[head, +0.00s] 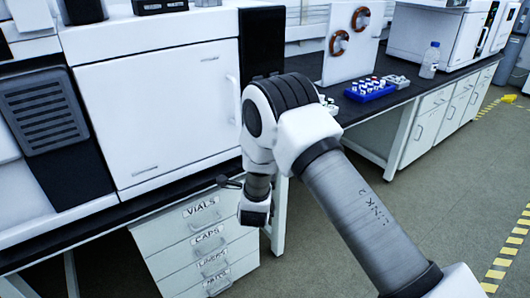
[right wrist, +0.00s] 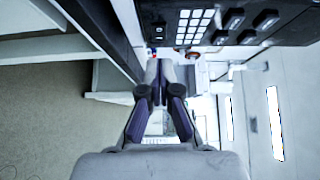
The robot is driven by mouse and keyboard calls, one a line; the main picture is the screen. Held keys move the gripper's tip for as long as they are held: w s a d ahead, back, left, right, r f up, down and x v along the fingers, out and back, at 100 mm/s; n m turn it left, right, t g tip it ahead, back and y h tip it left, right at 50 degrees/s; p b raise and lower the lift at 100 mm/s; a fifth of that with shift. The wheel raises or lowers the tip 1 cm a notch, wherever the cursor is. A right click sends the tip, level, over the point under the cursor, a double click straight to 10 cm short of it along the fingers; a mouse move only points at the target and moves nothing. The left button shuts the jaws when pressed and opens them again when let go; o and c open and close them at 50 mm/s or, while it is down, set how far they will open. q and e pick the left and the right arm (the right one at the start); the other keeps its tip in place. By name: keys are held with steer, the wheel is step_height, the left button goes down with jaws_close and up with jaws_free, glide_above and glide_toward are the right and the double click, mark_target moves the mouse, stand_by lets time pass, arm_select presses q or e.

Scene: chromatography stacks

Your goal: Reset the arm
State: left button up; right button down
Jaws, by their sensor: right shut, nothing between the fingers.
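My right arm (head: 350,195) reaches in from the lower right of the head view and bends down in front of the bench edge. My right gripper shows in the right wrist view (right wrist: 159,70), with its fingers shut and nothing between them. My left arm and left gripper are not in view.
A white instrument with a large door (head: 160,110) stands on the dark bench at left. Below is a drawer unit (head: 190,262) labelled VIALS and CAPS. A blue vial rack (head: 369,90) and a clear bottle (head: 430,62) stand farther right. Open floor (head: 420,190) lies at right.

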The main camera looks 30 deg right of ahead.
steer(key=shift+s+a+f, duration=0.1)
steer(key=shift+a, duration=0.05)
steer(key=shift+s, duration=0.1)
stand_by(0.3)
